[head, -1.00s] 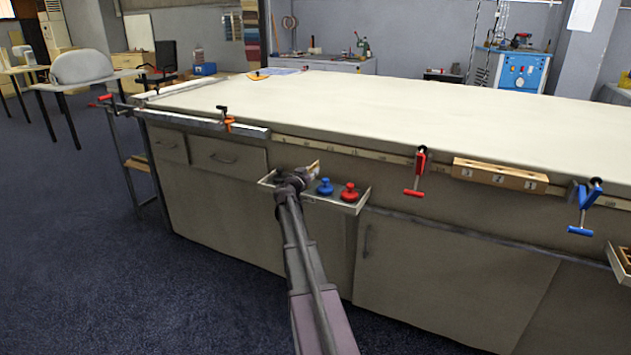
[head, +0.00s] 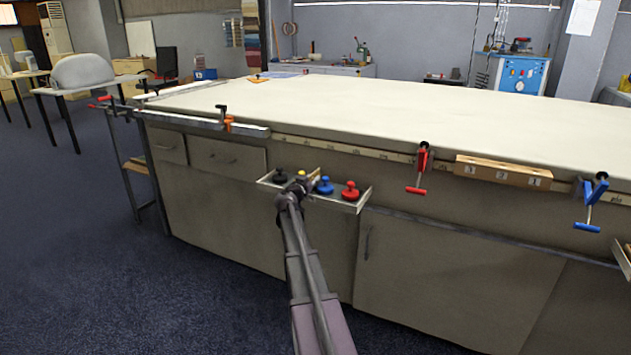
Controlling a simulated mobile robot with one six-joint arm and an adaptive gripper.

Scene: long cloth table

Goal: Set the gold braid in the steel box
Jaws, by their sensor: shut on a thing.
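My gripper (head: 297,184) is at the front of the long table, over the left part of a shallow metal-edged tray (head: 341,207) that juts from the cabinet front. It is seen from behind and small; the jaws are shut, and what they hold is mostly hidden by the gripper itself. A small yellow-gold spot (head: 301,174) shows right at the fingertips; I cannot tell whether it is the gold braid or a yellow knob. The tray, which may be the steel box, also holds a black knob (head: 280,176), a blue knob (head: 325,185) and a red knob (head: 350,190).
The cloth table top (head: 400,110) is mostly bare. Along its front edge are a red clamp (head: 420,170), a numbered wooden block (head: 503,171) and a blue clamp (head: 592,200). Another tray is cut off at the right edge. Open floor lies to the left.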

